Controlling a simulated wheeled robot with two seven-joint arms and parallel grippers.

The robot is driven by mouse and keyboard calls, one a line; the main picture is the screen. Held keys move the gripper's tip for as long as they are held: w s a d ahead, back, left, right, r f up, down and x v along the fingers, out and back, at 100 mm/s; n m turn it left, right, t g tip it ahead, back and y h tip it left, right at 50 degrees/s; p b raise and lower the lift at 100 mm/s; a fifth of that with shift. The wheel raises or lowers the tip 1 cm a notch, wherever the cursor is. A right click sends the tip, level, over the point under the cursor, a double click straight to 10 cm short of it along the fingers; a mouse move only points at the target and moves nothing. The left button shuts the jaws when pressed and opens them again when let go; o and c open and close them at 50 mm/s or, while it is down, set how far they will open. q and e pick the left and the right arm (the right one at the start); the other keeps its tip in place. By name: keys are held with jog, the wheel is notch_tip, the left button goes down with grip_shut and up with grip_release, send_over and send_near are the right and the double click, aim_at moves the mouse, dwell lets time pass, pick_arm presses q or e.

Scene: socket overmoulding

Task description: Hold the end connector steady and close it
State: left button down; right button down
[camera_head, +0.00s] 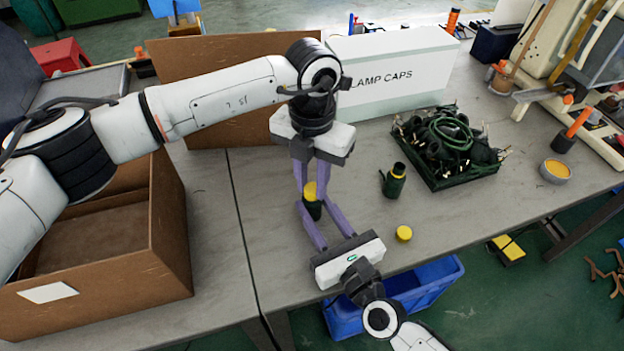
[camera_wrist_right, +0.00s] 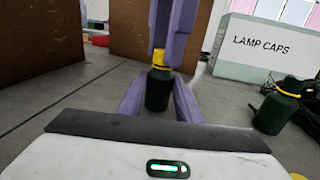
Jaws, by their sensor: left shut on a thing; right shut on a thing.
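The end connector has a dark green body (camera_head: 314,209) with a yellow cap (camera_head: 310,189) on top. It stands upright between both grippers, over the grey table. My left gripper (camera_head: 311,186) comes down from above, its purple fingers shut on the yellow cap. My right gripper (camera_head: 313,207) reaches in from the front edge, its purple fingers shut on the green body. In the right wrist view the yellow cap (camera_wrist_right: 159,57) sits on the green body (camera_wrist_right: 158,90), partly covered by the left fingers. Whether the cap is fully seated cannot be told.
Another dark green connector (camera_head: 394,182) and a loose yellow cap (camera_head: 404,233) are to the right. Behind them are a tray of dark parts (camera_head: 462,180) and a white "LAMP CAPS" box (camera_head: 395,85). A brown box (camera_head: 170,235) stands left; a blue bin (camera_head: 430,285) is below the front edge.

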pick_arm(q)
jog(key=m, duration=0.5)
jog(key=c, duration=1.4)
grip_release()
jog(key=shift+c, duration=0.2)
jog(key=shift+r, duration=0.1)
notch_tip(320, 180, up, 12)
pick_arm(e)
jog(key=c, duration=1.2)
grip_release()
